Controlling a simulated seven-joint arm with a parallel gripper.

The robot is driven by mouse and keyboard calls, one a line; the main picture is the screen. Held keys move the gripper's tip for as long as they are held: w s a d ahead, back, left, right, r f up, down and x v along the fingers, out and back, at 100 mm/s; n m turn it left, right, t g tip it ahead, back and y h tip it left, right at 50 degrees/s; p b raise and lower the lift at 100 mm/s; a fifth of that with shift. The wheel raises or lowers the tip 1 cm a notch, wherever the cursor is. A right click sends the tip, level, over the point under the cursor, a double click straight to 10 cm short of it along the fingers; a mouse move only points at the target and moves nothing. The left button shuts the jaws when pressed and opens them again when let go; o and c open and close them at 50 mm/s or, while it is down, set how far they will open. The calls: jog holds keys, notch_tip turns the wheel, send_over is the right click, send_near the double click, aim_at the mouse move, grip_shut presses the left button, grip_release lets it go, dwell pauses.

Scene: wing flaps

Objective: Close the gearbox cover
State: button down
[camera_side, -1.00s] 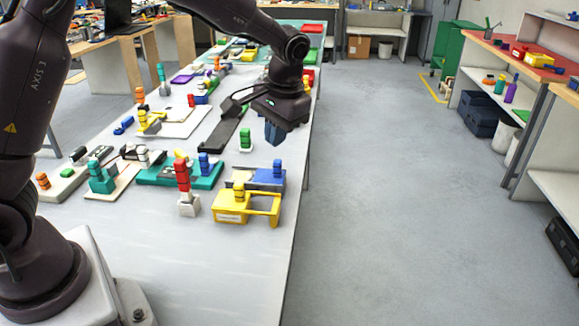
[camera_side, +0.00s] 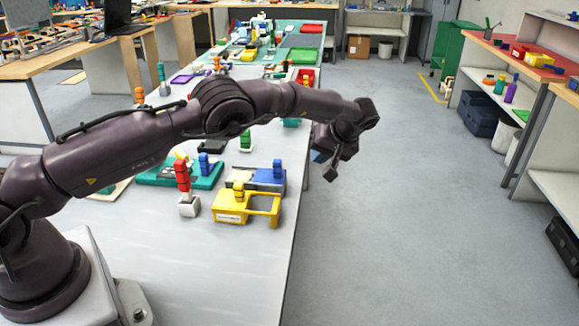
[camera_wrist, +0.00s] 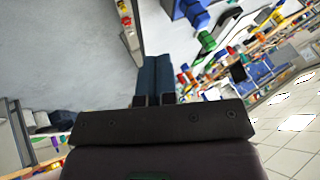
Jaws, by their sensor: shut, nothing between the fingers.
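My gripper (camera_side: 326,165) hangs past the right edge of the workbench, tilted, with its fingers pointing down and left. In the wrist view its dark blue fingers (camera_wrist: 154,78) are together with nothing between them. Several coloured fixtures with upright knobs stand on the bench. I cannot tell which one is the gearbox or its cover. Nearest are a yellow frame-like box (camera_side: 232,216) with a yellow knob and an open right part, and a blue block (camera_side: 268,175) behind it. My gripper is to the right of these, touching neither.
A red knob on a white base (camera_side: 187,204) stands left of the yellow box, and a teal base (camera_side: 158,176) lies behind. My arm hides part of the bench (camera_side: 220,285). The front of the bench and the floor (camera_side: 420,230) to the right are clear.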

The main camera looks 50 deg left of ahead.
aim_at(262, 179)
jog(key=x, duration=0.5)
jog(key=s+x, duration=0.1)
jog(key=x, duration=0.2)
jog(key=shift+s+a+r, duration=0.15)
jog(key=shift+a+r, duration=0.05)
jog(key=shift+a, duration=0.3)
jog(key=shift+s+a, duration=0.75)
jog(key=shift+s, duration=0.05)
jog(key=shift+a, duration=0.1)
jog(key=s+a, duration=0.5)
jog(key=shift+s+a, duration=0.1)
jog(key=shift+s, duration=0.1)
jog(key=shift+w, duration=0.15)
